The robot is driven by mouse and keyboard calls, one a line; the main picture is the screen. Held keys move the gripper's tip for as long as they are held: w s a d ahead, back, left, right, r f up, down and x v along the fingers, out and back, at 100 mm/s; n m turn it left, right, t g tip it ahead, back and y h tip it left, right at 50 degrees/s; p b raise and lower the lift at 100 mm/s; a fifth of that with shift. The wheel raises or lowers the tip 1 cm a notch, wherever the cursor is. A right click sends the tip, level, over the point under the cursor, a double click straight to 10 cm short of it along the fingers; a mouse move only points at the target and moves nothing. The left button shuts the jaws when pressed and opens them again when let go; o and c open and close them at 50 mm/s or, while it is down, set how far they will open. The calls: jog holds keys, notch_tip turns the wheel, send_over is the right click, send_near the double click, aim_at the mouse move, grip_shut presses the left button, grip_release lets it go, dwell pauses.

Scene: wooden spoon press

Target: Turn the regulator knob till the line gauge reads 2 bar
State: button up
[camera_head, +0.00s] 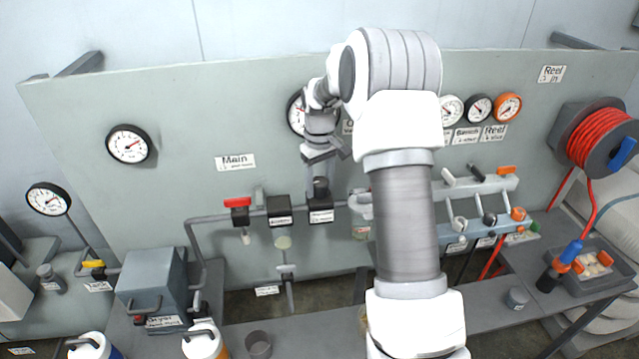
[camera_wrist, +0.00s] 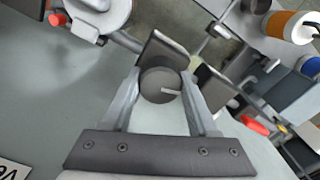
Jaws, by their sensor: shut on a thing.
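My gripper (camera_head: 321,165) reaches down in front of the panel in the head view. In the head view the knob (camera_head: 320,184) sits on top of the dark regulator body (camera_head: 321,210), partly covered by the gripper. A gauge (camera_head: 296,115) behind my wrist is partly hidden, and I cannot read its needle.
Another dark labelled unit (camera_head: 280,211) and a red-handled valve (camera_head: 238,203) stand left of the regulator on the same pipe. Gauges (camera_head: 129,144) hang at the left and several at the right. A red hose reel (camera_head: 597,139) is at far right.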

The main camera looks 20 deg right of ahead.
aim_at(319, 181)
jog(key=shift+r+n, duration=0.1)
jog(key=shift+n, duration=1.1)
jog(key=shift+w, duration=0.1)
jog(key=o, duration=1.4)
jog(key=shift+c, duration=0.2)
notch_tip(319, 181, up, 17)
jog(key=shift+r, duration=0.15)
